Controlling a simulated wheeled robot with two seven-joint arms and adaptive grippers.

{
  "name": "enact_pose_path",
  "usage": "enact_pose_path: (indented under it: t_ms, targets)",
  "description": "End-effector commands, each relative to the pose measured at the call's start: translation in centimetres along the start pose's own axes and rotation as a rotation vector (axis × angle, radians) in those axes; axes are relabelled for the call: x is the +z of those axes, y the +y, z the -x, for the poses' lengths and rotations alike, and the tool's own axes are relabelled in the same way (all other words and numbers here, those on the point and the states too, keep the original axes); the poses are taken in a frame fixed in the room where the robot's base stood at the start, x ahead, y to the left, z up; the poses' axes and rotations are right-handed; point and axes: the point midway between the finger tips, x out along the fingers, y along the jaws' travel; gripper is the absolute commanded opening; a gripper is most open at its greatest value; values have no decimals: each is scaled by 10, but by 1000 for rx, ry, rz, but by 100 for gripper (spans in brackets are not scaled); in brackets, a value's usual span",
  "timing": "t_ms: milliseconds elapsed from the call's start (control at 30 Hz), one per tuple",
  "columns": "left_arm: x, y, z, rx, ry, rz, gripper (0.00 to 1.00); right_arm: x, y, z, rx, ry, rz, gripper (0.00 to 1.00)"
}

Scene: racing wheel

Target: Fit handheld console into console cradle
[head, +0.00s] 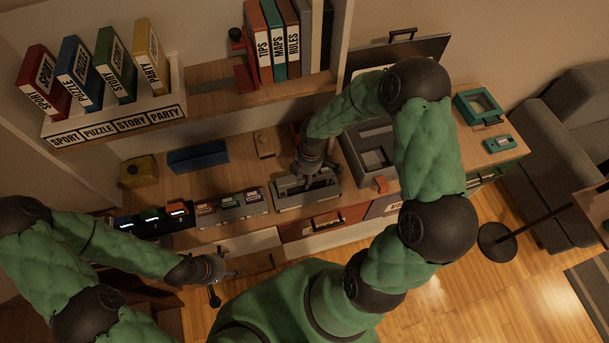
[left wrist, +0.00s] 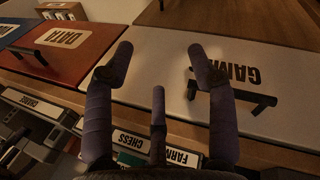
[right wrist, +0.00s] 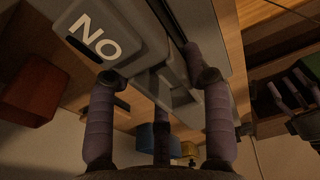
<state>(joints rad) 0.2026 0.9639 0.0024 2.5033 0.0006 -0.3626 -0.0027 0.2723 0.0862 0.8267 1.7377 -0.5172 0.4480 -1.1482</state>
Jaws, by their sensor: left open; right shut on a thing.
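My right gripper (head: 318,172) points down over a long grey cradle (head: 283,200) on the desk. It is shut on a grey piece that appears to be the handheld console; the gripper hides most of it in the head view. In the right wrist view a grey body (right wrist: 178,88) shows between the fingers. I cannot tell whether it is seated in the cradle or just above it. My left gripper (head: 222,268) is open and empty in front of the desk. In the left wrist view its fingers (left wrist: 160,62) are apart over a panel labelled GAME (left wrist: 255,85).
Left of the cradle are several small cartridges (head: 230,202) in a grey holder and a dark lit unit (head: 152,220). A blue box (head: 198,158) and a yellow box (head: 139,171) stand behind. A grey open tray (head: 375,155) is right of the cradle. A shelf overhangs the back.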

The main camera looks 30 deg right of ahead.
Motion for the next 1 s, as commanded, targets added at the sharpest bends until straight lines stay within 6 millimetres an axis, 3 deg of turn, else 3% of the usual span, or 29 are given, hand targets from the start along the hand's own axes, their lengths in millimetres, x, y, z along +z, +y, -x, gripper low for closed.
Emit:
enact_pose_path:
  t_ms: [200,233,300,733,1000]
  targets:
    - [0,-1,-3,0,0,0,57,0,0,-4,0,0,0,4]
    - [0,-1,-2,0,0,0,57,0,0,-4,-1,0,0,56]
    - [0,-1,-2,0,0,0,57,0,-1,-3,-1,0,0,74]
    - [0,0,1,0,0,0,57,0,0,2,0,0,0,74]
    - [0,4,11,0,0,0,57,0,1,46,4,0,-1,74]
